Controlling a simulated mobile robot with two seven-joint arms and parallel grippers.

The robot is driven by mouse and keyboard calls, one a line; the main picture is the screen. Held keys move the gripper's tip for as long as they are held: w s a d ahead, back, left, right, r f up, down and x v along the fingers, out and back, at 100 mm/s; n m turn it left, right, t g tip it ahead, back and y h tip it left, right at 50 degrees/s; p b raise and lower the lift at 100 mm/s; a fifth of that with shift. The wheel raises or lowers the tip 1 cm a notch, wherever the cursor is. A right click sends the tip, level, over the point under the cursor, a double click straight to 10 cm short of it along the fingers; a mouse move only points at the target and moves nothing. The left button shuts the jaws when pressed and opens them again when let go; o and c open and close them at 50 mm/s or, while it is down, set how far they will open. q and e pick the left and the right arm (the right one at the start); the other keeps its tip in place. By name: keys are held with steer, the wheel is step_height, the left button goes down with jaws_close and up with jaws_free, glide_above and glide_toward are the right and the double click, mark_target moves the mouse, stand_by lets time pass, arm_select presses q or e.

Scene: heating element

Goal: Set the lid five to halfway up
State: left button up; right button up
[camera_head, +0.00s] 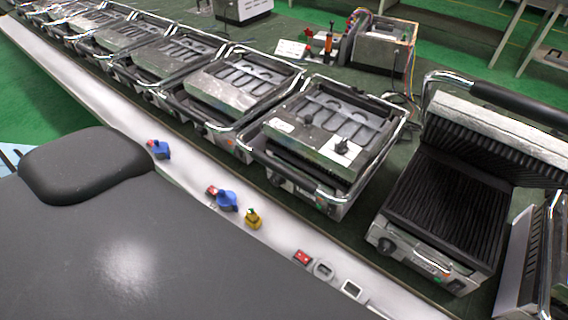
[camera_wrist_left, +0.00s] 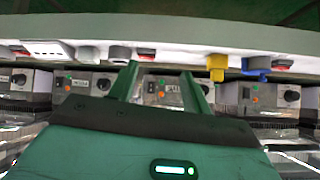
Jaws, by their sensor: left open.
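A row of contact grills runs along the green bench. The grill at the right (camera_head: 450,195) has its ribbed lid (camera_head: 495,135) raised, with a dark handle bar on top. The neighbouring grill (camera_head: 325,140) has its lid down, as do the others further left. No numbers are readable, so I cannot tell which lid is five. My left gripper (camera_wrist_left: 163,78) shows in the left wrist view, green, with two fingers apart and nothing seen between them. It faces the grills' front panels (camera_wrist_left: 160,91). My right gripper is not in view.
A white rail (camera_head: 180,175) runs in front of the grills. It carries a blue plug (camera_head: 227,200), a yellow plug (camera_head: 253,218) and red switches (camera_head: 303,257). A metal box with wires (camera_head: 385,45) stands behind the row. Part of another metal unit (camera_head: 530,260) is at the right edge.

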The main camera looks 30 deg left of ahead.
arm_select(q)
steer(key=w+a+r+m+t+b, duration=0.1)
steer(key=w+a+r+m+t, duration=0.15)
steer(key=w+a, duration=0.3)
steer(key=m+t+h+b, duration=0.2)
steer(key=m+h+b, duration=0.3)
steer(key=m, duration=1.1)
glide_toward(275, 170)
steer(key=w+d+f, duration=0.2)
steer(key=w, duration=0.2)
steer(key=shift+w+r+m+h+p, duration=0.35)
steer(key=shift+w+m+h, duration=0.05)
steer(key=shift+w+m, duration=0.1)
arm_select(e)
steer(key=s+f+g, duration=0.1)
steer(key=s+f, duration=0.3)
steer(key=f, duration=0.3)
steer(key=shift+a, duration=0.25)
arm_select(q)
steer(key=shift+w+d, duration=0.2)
steer(key=shift+w, duration=0.3)
steer(key=p+x, duration=0.1)
steer(key=x, duration=0.3)
steer(key=shift+w+d, duration=0.2)
steer(key=shift+w, duration=0.05)
steer(key=shift+x, duration=1.1)
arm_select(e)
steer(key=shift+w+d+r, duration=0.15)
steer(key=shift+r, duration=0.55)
